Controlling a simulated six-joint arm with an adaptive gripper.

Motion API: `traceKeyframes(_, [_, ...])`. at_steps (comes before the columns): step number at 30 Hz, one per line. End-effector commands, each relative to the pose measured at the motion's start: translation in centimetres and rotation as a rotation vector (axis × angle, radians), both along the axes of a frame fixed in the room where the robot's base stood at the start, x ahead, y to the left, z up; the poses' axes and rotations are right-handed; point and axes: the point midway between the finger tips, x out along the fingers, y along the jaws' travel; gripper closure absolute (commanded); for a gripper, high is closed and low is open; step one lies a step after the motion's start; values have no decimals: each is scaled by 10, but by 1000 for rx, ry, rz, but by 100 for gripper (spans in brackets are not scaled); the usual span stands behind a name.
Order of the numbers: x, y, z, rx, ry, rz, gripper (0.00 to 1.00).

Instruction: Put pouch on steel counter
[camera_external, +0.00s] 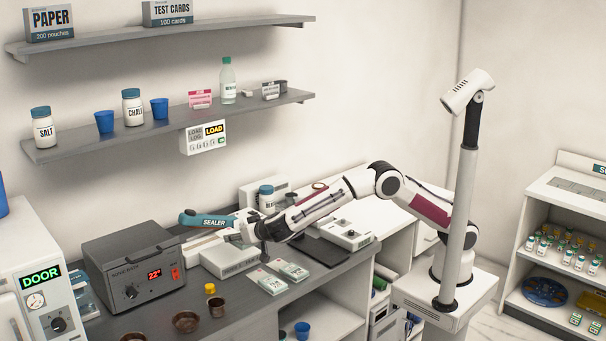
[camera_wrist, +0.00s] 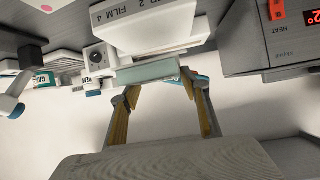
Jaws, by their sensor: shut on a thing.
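My gripper (camera_external: 246,232) is at the far side of the counter, beside the teal SEALER lever (camera_external: 208,219). In the wrist view my gripper (camera_wrist: 160,88) is shut, with its fingertips at both ends of a pale blue-green flat thing, which looks like the pouch (camera_wrist: 148,72). A white body marked FILM (camera_wrist: 150,25) is close beyond it; I cannot tell whether they touch. The held pouch is not clear in the external view. The dark grey counter (camera_external: 245,312) runs below.
Two flat white-and-green packets (camera_external: 268,281) (camera_external: 290,269) lie on the counter. A dark bath unit (camera_external: 131,267) stands to the left. Shelves (camera_external: 180,121) hang above.

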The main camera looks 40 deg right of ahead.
Motion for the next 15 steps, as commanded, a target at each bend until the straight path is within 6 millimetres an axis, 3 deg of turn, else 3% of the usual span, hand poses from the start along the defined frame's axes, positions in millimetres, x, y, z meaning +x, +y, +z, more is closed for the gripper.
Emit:
traceKeyframes(6, [-56,38,-20,0,0,13,73])
traceKeyframes(10, [-81,51,-29,0,0,17,73])
traceKeyframes(15, [-98,59,-35,1,0,19,73])
